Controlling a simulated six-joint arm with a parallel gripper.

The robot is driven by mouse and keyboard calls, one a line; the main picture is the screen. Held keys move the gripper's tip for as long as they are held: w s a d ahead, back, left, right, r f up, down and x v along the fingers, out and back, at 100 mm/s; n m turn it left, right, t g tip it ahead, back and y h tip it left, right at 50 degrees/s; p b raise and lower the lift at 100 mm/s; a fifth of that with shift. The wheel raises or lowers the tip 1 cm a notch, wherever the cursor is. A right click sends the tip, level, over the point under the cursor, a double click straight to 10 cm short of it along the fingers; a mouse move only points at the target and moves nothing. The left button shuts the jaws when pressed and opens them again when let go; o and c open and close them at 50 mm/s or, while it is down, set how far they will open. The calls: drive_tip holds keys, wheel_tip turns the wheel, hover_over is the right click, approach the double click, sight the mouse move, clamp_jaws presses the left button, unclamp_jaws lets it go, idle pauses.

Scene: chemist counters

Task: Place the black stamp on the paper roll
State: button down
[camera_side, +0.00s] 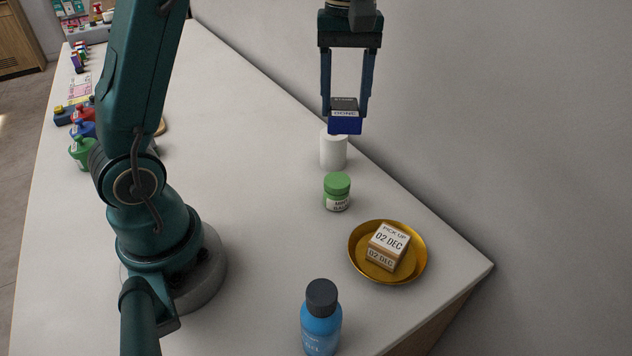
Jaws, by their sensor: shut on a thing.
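The black stamp (344,104) has a black top, a white label band reading "DONE" and a blue lower part. My gripper (346,108) points down and is shut on the stamp, with one finger at each side. The white paper roll (333,153) stands upright on the counter near the wall. In the side view the stamp's lower edge overlaps the roll's top. I cannot tell from this one view whether they touch or how far apart they are.
A green-capped jar (337,192) stands in front of the roll. A gold dish (356,262) holds a box marked "02 DEC" (388,246). A blue bottle (321,318) stands at the front. Colored bottles (82,140) line the left edge. The counter (250,150) is clear mid-left.

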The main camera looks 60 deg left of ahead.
drive_tip(key=w+f+n, duration=0.6)
drive_tip(key=n, duration=0.1)
drive_tip(key=shift+f, duration=0.15)
drive_tip(key=shift+f, duration=4.8)
drive_tip(key=shift+f, duration=0.25)
drive_tip(key=shift+c, duration=1.3)
unclamp_jaws()
drive_tip(key=shift+r, duration=0.15)
